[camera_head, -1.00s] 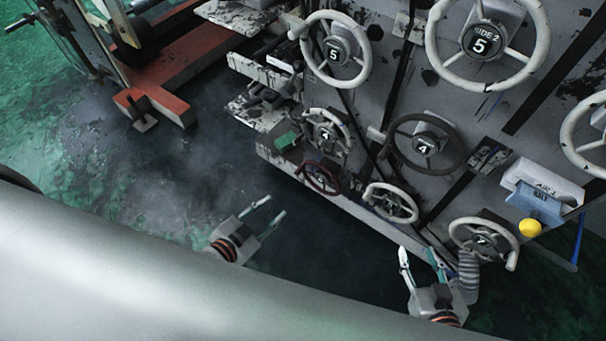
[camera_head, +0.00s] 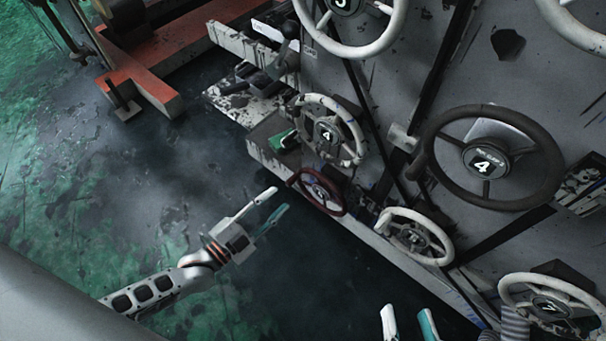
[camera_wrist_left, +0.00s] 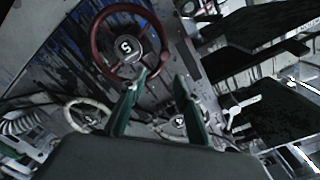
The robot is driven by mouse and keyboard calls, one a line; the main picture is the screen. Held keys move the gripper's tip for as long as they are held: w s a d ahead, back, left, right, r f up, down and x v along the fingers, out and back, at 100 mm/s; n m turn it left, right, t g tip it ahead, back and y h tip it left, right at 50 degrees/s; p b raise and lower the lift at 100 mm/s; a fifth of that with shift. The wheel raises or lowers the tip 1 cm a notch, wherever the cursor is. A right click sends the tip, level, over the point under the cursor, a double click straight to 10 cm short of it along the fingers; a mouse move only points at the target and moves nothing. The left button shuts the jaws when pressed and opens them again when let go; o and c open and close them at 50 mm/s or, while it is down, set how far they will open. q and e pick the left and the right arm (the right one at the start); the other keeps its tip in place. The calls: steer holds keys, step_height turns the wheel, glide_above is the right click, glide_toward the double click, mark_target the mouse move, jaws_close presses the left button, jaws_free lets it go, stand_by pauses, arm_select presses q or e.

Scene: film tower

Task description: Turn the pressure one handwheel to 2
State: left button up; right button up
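No label reading "pressure one" is legible, so I cannot tell which handwheel is that one. A small dark red handwheel (camera_head: 319,192) sits low on the grey panel; its number is too small to read surely. In the left wrist view the red wheel (camera_wrist_left: 125,47) is just beyond the fingertips, with a number like 5 on its hub. My left gripper (camera_head: 276,202) is open and empty, pointing at the red wheel from the left, seemingly apart from it. Its fingers (camera_wrist_left: 160,82) are spread in the wrist view. My right gripper (camera_head: 407,312) is open, cut off at the bottom edge.
White handwheels surround the red one: one marked 4 (camera_head: 328,133) above, another (camera_head: 413,238) to its lower right, one marked 7 (camera_head: 548,305) further right. A red frame (camera_head: 140,85) stands back left. Floor left is open.

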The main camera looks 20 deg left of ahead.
mark_target(292, 180)
arm_select(q)
steer(key=shift+n+t+y, duration=0.3)
steer(key=shift+n+y, duration=0.1)
steer(key=shift+n, duration=0.2)
steer(key=w, duration=0.3)
steer(key=w+f+b, duration=0.1)
steer(key=w, duration=0.1)
steer(key=w+d+f+b, duration=0.1)
steer(key=w, duration=0.2)
steer(key=shift+w+d, duration=0.1)
steer(key=shift+w, duration=0.2)
steer(key=shift+w+d+r, duration=0.1)
steer(key=shift+w+d, duration=0.05)
steer(key=shift+w, duration=0.25)
jaws_close()
arm_select(e)
steer(key=a, duration=0.1)
steer(key=s+a+m, duration=0.1)
steer(key=a+f+y, duration=0.1)
steer(key=shift+s, duration=0.15)
